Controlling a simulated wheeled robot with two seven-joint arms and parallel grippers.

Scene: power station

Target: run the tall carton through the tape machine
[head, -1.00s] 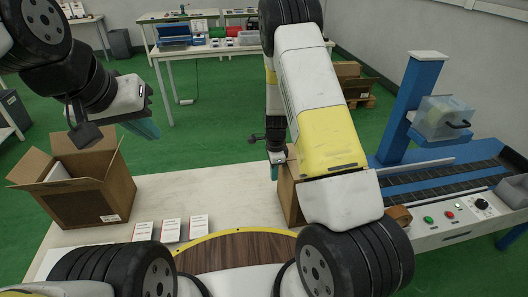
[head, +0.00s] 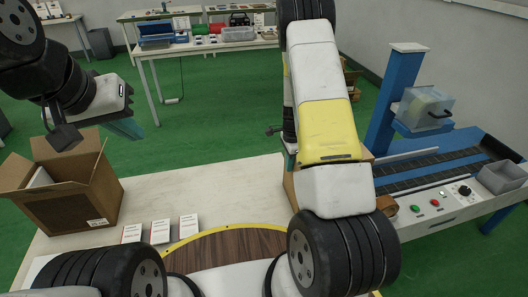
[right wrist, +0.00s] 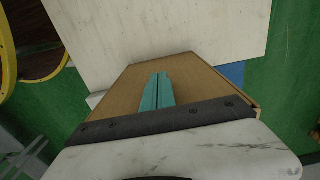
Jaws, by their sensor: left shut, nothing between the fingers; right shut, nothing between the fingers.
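The tall carton (head: 288,188) is a brown box on the table's right end, beside the tape machine, mostly hidden behind my right arm in the head view. In the right wrist view its brown face (right wrist: 200,88) fills the middle. My right gripper (right wrist: 157,90) is shut and empty, its teal fingers in front of that face; I cannot tell whether they touch it. The tape machine (head: 397,100) has a blue column, a clear-boxed head and a dark roller bed (head: 435,168). My left gripper (head: 125,128) is shut and empty, raised above and beyond the open box.
An open brown box (head: 70,205) stands on the table's left end (head: 190,195). Several small white boxes (head: 160,231) lie near the front. A grey bin (head: 502,177) and a tape roll (head: 387,208) are on the machine. Tables with tools stand behind, across green floor.

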